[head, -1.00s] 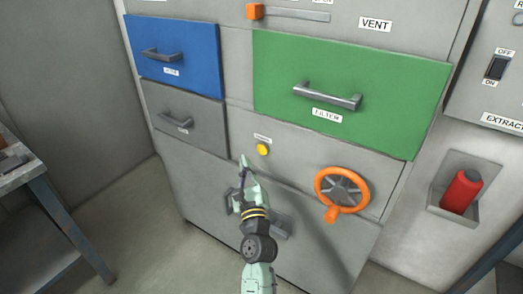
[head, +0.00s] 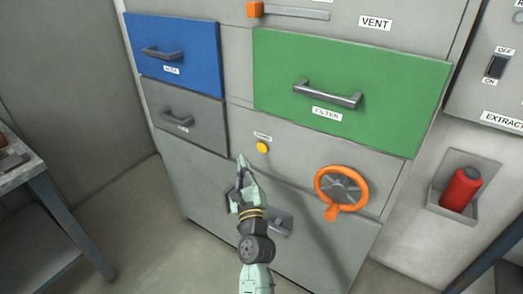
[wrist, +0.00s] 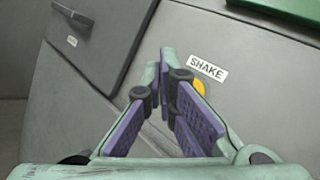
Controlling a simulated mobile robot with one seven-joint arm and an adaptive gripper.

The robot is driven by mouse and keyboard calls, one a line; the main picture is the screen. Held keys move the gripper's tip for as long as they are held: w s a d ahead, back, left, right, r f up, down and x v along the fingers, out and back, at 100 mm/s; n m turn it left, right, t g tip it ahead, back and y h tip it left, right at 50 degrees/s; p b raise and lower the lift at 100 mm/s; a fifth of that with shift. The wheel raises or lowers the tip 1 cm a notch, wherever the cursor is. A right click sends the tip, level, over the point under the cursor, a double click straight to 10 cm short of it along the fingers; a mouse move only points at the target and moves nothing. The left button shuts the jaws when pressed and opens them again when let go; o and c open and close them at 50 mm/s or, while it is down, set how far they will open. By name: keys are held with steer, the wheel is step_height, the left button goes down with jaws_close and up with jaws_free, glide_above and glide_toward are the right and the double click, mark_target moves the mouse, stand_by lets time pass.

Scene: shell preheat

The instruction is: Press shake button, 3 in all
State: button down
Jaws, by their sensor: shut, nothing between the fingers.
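The yellow shake button (head: 262,147) sits on the grey cabinet front, below a small label and left of the orange wheel. In the wrist view the button (wrist: 199,87) shows beside the SHAKE label (wrist: 207,68), partly hidden by my right finger. My gripper (head: 240,159) is shut and empty, its fingertips just left of and slightly below the button in the head view. In the wrist view the closed fingertips (wrist: 166,52) lie left of the button and label. I cannot tell how far the tips are from the panel; no contact with the button shows.
The green FILTER drawer (head: 350,80) is above the button, with blue (head: 180,50) and grey (head: 185,112) drawers to the left. An orange wheel (head: 341,190) is to the right. A handle (head: 284,223) is below. A red cylinder (head: 462,188) sits in a right-hand holder.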

steer(key=w+d+b, duration=0.1)
steer(key=w+d, duration=0.2)
steer(key=w, duration=0.2)
steer(key=shift+d+b, duration=0.25)
steer(key=shift+b, duration=0.05)
steer(key=shift+d, duration=0.1)
stand_by(1.2)
steer(key=shift+w+d, duration=0.2)
steer(key=shift+w, duration=0.1)
steer(key=shift+w+d, duration=0.2)
steer(key=shift+w, duration=0.15)
stand_by(0.6)
stand_by(0.3)
steer(key=shift+s+a, duration=0.5)
steer(key=shift+s, duration=0.2)
steer(key=shift+p, duration=0.3)
steer(key=shift+s+a+p, duration=0.5)
steer(key=shift+s+a, duration=0.25)
steer(key=shift+s, duration=0.3)
steer(key=shift+s+a+p, duration=0.45)
steer(key=shift+s+a, duration=0.25)
steer(key=shift+s, duration=0.3)
